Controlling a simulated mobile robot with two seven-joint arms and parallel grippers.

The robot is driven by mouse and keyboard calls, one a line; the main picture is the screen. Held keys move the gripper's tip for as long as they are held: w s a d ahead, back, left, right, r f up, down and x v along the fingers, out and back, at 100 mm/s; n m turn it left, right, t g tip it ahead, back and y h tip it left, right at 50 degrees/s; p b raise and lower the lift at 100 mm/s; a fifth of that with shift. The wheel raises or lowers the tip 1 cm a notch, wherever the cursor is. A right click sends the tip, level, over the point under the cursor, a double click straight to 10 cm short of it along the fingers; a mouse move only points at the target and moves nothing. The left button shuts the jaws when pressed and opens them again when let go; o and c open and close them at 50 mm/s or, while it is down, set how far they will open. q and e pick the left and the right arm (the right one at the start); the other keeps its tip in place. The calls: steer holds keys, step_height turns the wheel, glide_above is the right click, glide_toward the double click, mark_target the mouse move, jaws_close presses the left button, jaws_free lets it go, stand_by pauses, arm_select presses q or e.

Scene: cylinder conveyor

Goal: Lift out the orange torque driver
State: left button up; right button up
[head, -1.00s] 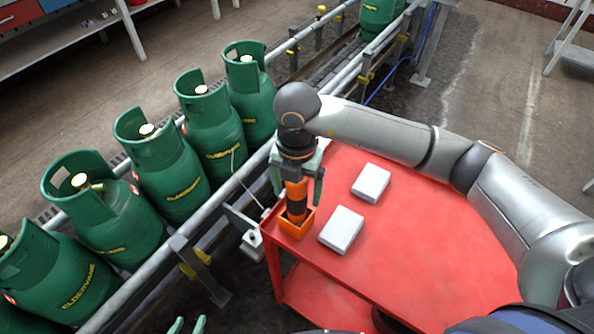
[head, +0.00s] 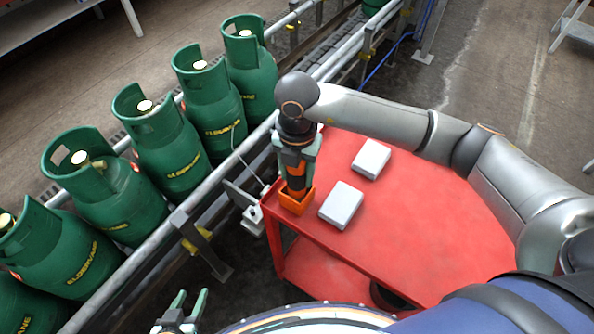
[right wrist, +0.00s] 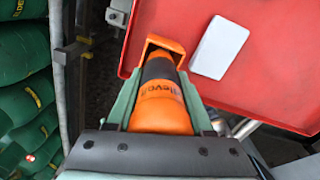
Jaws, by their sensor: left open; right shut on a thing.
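The orange and black torque driver (head: 296,184) stands upright at the near left corner of the red cart (head: 430,225), its lower end in a small orange holder (head: 297,205). My right gripper (head: 296,166) points down from above and is shut on the driver. In the right wrist view the driver (right wrist: 162,105) lies between the green fingers, and its far end reaches into the orange holder (right wrist: 166,44). How deep it sits is hidden. My left gripper (head: 187,304) is open and empty at the bottom edge, away from the cart.
Two white boxes (head: 342,204) (head: 371,158) lie on the cart beside the holder. Green gas cylinders (head: 160,150) stand along the conveyor on the left, behind its metal rail (head: 178,226). The cart's right part is clear.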

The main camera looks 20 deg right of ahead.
jaws_close()
stand_by(0.3)
steer(key=shift+o, duration=0.6)
jaws_free()
jaws_close()
